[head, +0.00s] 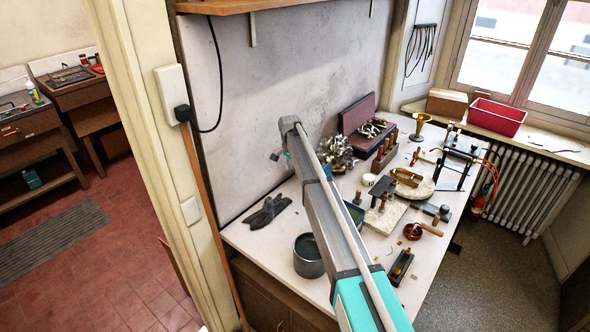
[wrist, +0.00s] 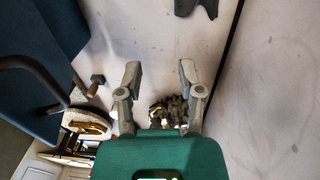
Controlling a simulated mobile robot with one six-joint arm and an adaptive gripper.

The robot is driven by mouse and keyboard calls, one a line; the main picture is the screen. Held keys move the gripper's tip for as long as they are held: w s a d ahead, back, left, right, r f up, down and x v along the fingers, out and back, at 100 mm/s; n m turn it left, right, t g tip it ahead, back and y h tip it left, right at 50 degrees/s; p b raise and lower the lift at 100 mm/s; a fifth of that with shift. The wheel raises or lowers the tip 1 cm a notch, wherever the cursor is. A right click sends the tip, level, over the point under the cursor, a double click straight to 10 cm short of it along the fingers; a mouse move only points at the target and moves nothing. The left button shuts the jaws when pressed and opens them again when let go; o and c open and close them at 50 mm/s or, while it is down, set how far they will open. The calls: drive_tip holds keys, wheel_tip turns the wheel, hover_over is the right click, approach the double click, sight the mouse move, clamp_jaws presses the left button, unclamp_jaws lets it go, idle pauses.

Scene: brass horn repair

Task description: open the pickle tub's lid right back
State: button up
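The pickle tub appears to be the blue-green box (head: 354,214) on the bench, largely hidden behind my arm in the head view. In the wrist view a large dark blue surface (wrist: 62,22), crossed by a black curved bar (wrist: 32,68), fills the left side; it looks like the tub and its lid. I cannot tell how far the lid is open. My gripper (wrist: 160,75) is open and empty, its two fingers apart, to the right of the blue surface and not touching it. In the head view my gripper is hard to make out beside the arm.
A grey pot (head: 309,261) stands near the bench's front edge. Dark gloves (head: 267,211) lie by the wall. A heap of metal parts (head: 337,152) and a lined case (head: 358,117) stand farther back. Tools crowd the right side. The bench near the gloves is clear.

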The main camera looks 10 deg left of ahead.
drive_tip(key=w+a, duration=0.3)
drive_tip(key=a, duration=0.4)
drive_tip(key=shift+w+f+b, duration=0.2)
drive_tip(key=shift+f+b, duration=0.25)
idle(0.5)
drive_tip(key=shift+d, duration=0.1)
idle(0.4)
